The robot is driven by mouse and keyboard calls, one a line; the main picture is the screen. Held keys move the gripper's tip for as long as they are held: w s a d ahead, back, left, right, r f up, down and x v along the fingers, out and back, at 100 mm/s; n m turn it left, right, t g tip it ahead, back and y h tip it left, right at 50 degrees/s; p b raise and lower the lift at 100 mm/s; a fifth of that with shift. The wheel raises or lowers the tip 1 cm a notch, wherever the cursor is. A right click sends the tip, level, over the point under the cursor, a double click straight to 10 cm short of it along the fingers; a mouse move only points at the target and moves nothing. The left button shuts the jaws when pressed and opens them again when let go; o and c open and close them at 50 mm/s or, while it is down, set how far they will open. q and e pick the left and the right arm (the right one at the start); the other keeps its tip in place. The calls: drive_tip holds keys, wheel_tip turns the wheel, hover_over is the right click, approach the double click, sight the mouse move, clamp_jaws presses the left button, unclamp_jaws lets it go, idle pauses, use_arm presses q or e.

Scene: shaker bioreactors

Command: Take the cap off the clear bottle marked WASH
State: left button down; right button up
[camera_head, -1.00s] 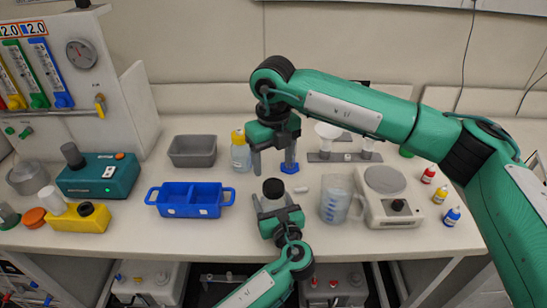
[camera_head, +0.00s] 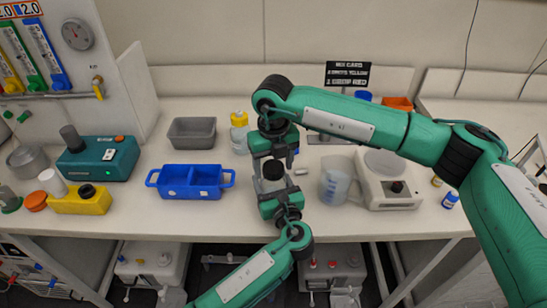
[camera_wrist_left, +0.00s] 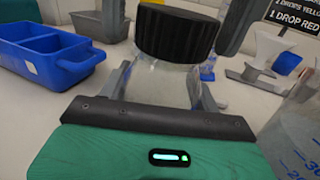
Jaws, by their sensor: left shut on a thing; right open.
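A clear bottle (camera_wrist_left: 165,82) with a black ribbed cap (camera_wrist_left: 178,35) stands upright in the left wrist view; no WASH marking is readable on it. My left gripper (camera_head: 273,187) is shut on its body, with a finger on each side below the cap. In the head view the black cap (camera_head: 273,169) shows just under my right gripper (camera_head: 273,163). My right gripper is open, pointing down, with its fingers on either side of the cap. In the left wrist view its grey fingers show left and right of the cap; contact with it cannot be told.
A yellow-capped bottle (camera_head: 239,138) stands behind, left of my right gripper. A blue two-part tray (camera_head: 190,193) and a grey bin (camera_head: 192,145) lie left. A measuring jug (camera_head: 335,183) and a scale-like device (camera_head: 390,196) stand close on the right.

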drive_tip(key=c, duration=1)
drive_tip(key=n, duration=0.7)
drive_tip(key=shift+n, duration=0.4)
drive_tip(key=n, duration=0.4)
drive_tip(key=shift+n, duration=0.3)
drive_tip(key=n, duration=0.3)
drive_tip(key=shift+n, duration=0.3)
drive_tip(key=shift+r, duration=0.25)
drive_tip(key=shift+r, duration=0.9)
